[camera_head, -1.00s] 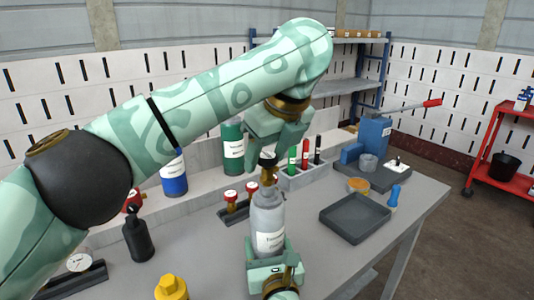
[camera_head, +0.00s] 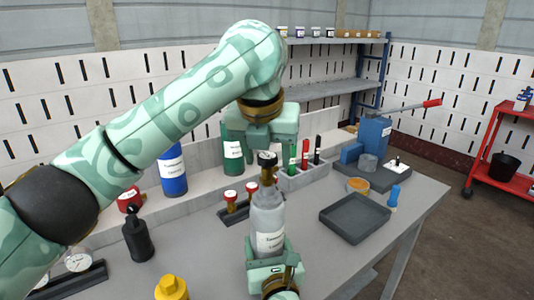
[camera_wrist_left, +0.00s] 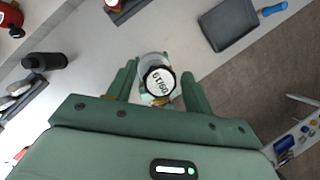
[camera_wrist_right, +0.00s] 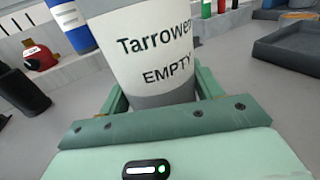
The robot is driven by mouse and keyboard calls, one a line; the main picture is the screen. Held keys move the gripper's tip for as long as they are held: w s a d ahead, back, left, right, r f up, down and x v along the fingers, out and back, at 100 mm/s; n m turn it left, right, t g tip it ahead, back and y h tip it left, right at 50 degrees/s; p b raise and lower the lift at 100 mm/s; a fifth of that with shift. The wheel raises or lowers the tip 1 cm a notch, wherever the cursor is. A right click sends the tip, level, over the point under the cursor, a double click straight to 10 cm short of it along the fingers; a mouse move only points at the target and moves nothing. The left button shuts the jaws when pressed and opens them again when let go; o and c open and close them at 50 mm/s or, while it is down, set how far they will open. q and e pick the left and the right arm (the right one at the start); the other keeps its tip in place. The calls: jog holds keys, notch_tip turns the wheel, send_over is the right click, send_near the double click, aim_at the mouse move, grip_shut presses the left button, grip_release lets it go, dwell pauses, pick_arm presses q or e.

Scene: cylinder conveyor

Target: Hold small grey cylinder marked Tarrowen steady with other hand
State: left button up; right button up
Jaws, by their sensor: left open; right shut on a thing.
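The small grey cylinder (camera_head: 269,218) stands upright at the front middle of the table, with a black valve knob (camera_head: 267,159) on top. In the right wrist view the cylinder (camera_wrist_right: 155,50) carries a white label reading "Tarrowen" and "EMPTY". My right gripper (camera_head: 271,262) is shut on its lower body, also in the right wrist view (camera_wrist_right: 155,104). My left gripper (camera_head: 266,142) is open above the valve, pointing down. In the left wrist view its fingers (camera_wrist_left: 159,85) stand either side of the knob (camera_wrist_left: 159,81), which bears printed characters. Whether they touch it is unclear.
A black cylinder (camera_head: 138,238) and a yellow one (camera_head: 171,289) stand left. A grey tray (camera_head: 354,217) lies right. Blue (camera_head: 173,172) and green (camera_head: 231,157) cylinders stand at the back.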

aim_at(267, 172)
pick_arm(q)
jog(key=shift+m+h, duration=0.3)
jog(key=shift+m, duration=0.6)
jog(key=m+h, duration=0.1)
jog(key=m, duration=0.1)
jog(key=m+g, duration=0.1)
jog(key=m, duration=0.2)
jog(key=shift+h, duration=0.4)
jog(key=shift+m+g, duration=0.3)
jog(key=shift+m, duration=0.2)
jog(key=m+g, duration=0.1)
jog(key=m, duration=0.2)
jog(key=m+g+h, duration=0.1)
jog(key=m, duration=0.2)
jog(key=shift+f, duration=1.25)
